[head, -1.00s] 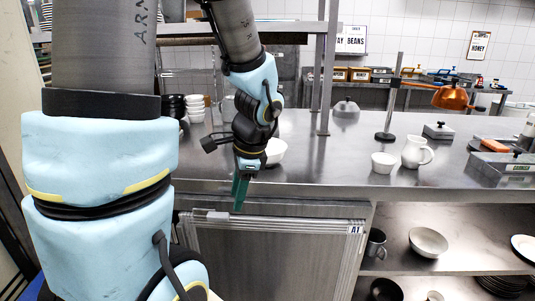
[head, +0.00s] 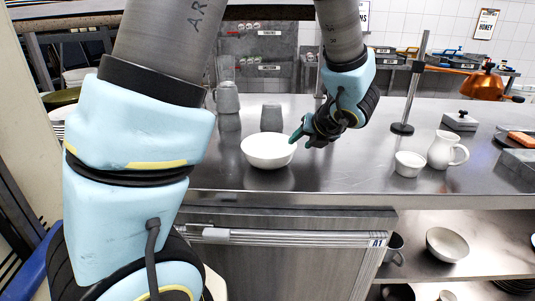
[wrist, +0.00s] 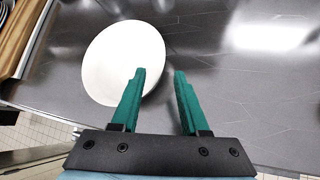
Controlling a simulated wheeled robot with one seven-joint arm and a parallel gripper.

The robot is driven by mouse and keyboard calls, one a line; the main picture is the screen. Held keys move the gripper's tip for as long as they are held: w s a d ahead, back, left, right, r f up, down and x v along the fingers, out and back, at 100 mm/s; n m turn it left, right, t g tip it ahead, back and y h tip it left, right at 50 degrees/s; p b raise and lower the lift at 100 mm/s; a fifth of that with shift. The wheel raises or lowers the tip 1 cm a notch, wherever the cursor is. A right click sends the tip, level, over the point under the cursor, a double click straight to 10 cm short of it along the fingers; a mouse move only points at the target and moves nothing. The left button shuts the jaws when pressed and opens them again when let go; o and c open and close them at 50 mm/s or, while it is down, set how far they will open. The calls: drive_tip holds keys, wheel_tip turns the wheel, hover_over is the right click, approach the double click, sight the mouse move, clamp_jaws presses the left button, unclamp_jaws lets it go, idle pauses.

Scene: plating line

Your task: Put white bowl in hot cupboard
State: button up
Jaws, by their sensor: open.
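A white bowl (head: 268,151) stands upright on the steel counter, and its inside looks empty. It also shows in the wrist view (wrist: 112,62), beyond and left of the fingers. My gripper (head: 296,135) is open and empty at the bowl's right side. In the wrist view my gripper (wrist: 159,72) has its left green finger overlapping the bowl's near rim and its right finger over bare counter; I cannot tell whether they touch. The cupboard marked A1 (head: 300,262) is below the counter, with a bar handle along the top of its front panel.
A small white bowl (head: 409,164), a white jug (head: 446,150) and a lamp stand (head: 403,127) are to the right on the counter. Grey cups (head: 271,117) stand behind the bowl. A lower shelf holds another bowl (head: 447,244). Counter in front of the white bowl is clear.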

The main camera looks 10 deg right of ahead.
sight(293, 148)
drive_tip(key=p+x, duration=0.1)
drive_tip(key=x, duration=0.6)
drive_tip(key=shift+w+f, duration=0.1)
drive_tip(key=shift+f, duration=0.15)
clamp_jaws()
idle(1.2)
